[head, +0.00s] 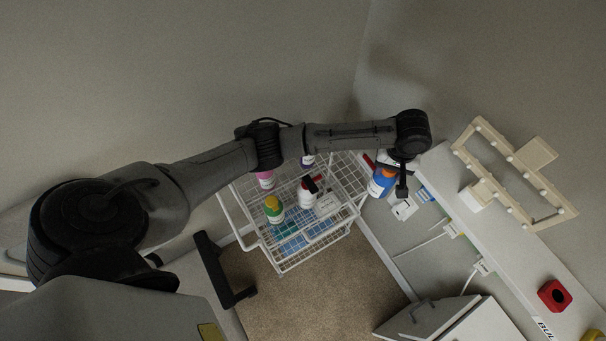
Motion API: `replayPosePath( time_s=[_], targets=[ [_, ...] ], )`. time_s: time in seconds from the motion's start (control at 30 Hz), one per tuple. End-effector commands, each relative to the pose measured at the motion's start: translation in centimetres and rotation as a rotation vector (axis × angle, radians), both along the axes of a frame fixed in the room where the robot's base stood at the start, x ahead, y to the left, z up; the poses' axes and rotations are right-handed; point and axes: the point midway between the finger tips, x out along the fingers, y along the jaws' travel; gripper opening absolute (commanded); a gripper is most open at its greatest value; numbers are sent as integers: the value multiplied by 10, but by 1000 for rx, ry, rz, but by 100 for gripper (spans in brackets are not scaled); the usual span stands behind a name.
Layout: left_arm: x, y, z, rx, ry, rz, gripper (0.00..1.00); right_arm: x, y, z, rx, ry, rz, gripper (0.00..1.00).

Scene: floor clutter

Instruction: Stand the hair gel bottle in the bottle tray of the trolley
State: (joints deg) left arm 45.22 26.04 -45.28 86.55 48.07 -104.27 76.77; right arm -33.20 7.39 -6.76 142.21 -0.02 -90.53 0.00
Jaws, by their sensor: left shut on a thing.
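My left gripper (401,186) is shut on a blue bottle with an orange and white label, which I take to be the hair gel bottle (381,184). It is held just right of the white wire trolley (356,211), partly hidden by the gripper. I cannot tell which part is the bottle tray. My right gripper is out of view.
A white shelf (503,253) runs along the right, with a beige peg rack (510,165) and a red object (554,295). Wall sockets and cables lie below it. A white cabinet (480,325) stands at the bottom right. Carpet (320,290) before the trolley is clear.

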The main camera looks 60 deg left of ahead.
Motion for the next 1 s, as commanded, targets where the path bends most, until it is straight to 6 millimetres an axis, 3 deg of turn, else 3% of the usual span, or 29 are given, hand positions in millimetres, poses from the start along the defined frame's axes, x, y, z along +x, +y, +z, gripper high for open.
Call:
replayPosePath(
  time_s=[0.03,0.2,0.53,1.0],
  targets=[
    [-2,1,5,-3,5,35,0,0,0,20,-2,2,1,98],
    [-6,7,-8,-1,3,137,0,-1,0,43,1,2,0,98],
    [-14,18,-26,0,0,223,0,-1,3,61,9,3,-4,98],
    [-39,101,-79,3,1,228,0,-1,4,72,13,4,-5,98]
  ],
)
